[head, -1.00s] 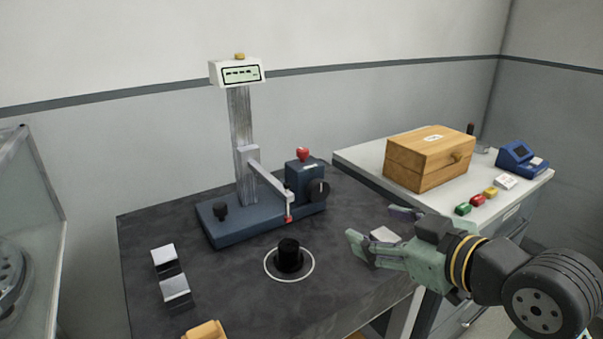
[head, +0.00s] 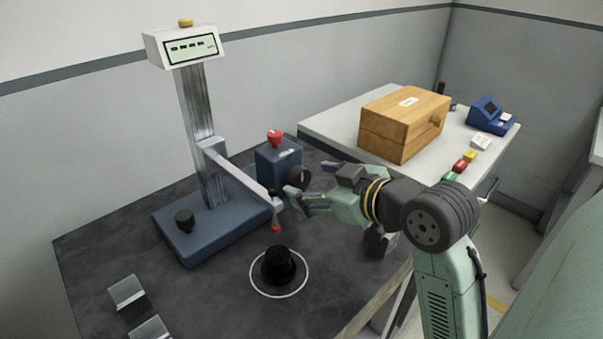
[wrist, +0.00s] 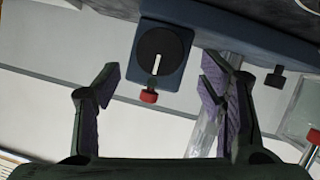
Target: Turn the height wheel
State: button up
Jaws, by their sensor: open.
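My gripper (wrist: 158,82) is open and empty. In the wrist view the wheel appears between the fingertips, slightly ahead of them. In the head view my gripper (head: 309,184) points left at the wheel and partly overlaps it. I cannot tell whether the fingers touch it.
A red knob (head: 275,138) tops the blue box. The stand's grey arm (head: 235,172) and column (head: 203,130) are to the left. A black cylinder (head: 278,265) sits inside a white ring in front. A wooden box (head: 398,135) stands on the light table behind.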

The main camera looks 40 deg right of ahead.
aim_at(301, 179)
jog(key=shift+p+x, duration=0.35)
jog(key=shift+x, duration=1.75)
jog(key=shift+c, duration=0.3)
jog(key=c, duration=1.1)
